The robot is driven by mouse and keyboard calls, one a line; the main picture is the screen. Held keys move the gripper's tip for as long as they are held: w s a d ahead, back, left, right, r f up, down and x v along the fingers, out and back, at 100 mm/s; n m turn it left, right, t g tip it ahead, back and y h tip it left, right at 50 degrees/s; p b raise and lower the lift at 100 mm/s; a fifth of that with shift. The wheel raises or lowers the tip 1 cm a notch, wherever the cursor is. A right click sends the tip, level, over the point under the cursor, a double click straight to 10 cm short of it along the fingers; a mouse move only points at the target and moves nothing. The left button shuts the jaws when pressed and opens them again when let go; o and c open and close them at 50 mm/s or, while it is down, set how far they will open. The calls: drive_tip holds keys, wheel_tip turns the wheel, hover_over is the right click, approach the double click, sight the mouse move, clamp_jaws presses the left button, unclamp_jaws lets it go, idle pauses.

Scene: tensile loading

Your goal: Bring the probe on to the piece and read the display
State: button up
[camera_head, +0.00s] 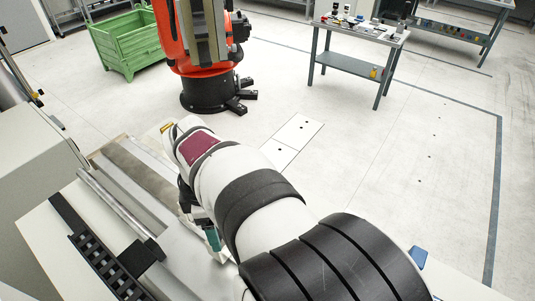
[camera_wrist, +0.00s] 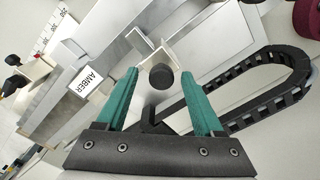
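In the wrist view my gripper (camera_wrist: 160,73) is open, with its two teal fingers apart. A dark round knob (camera_wrist: 160,78) on a light metal bracket (camera_wrist: 148,48) shows between the fingertips; I cannot tell whether the fingers touch it, or whether it is the probe. A white label reading AMBER (camera_wrist: 85,84) is on a metal block to the left. I cannot make out the piece or a display for certain. In the head view my arm covers most of the gripper; a teal finger (camera_head: 213,238) shows below it.
A black cable chain (camera_wrist: 285,85) curves to the right of the fingers. A scale strip (camera_wrist: 50,32) is at upper left. In the head view a metal rail (camera_head: 120,212) and black chain (camera_head: 105,265) lie left of my arm.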

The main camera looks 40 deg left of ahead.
wheel_tip(320, 180, up, 16)
idle(0.5)
drive_tip(key=shift+f, duration=0.15)
idle(0.7)
